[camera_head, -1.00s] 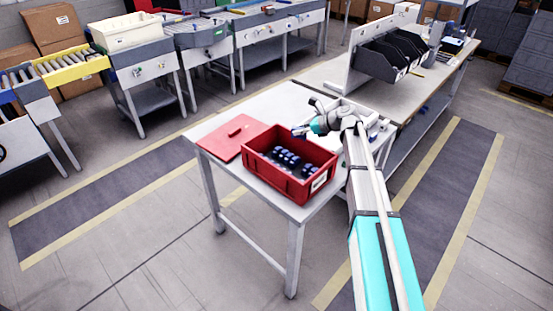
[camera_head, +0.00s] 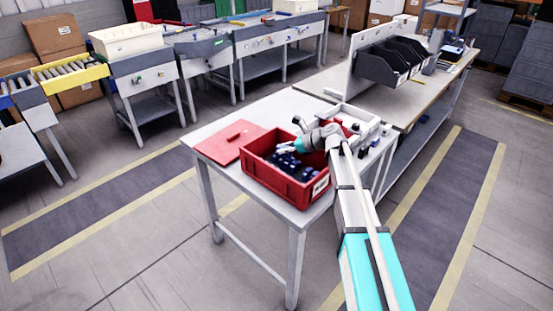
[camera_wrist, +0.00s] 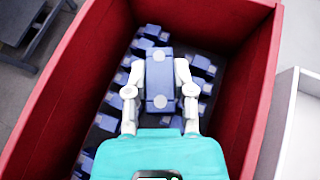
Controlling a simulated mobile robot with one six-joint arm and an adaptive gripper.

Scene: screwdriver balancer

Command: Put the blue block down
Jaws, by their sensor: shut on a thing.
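My gripper (camera_wrist: 160,95) is shut on a blue block (camera_wrist: 160,78), with one finger on each side of it. In the wrist view the held block is over the inside of a red crate (camera_wrist: 45,105), above several other blue blocks (camera_wrist: 155,33). In the head view my gripper (camera_head: 281,147) is at the mouth of the red crate (camera_head: 265,181). The blue blocks (camera_head: 287,165) in the crate partly show there. Whether the held block touches the blocks beneath it I cannot tell.
The crate stands on a white table (camera_head: 225,165). A flat red lid (camera_head: 228,141) lies left of it. A white tray (camera_head: 345,112) is behind my arm on the right. The crate's high walls surround the gripper. A workbench with black bins (camera_head: 385,62) stands behind.

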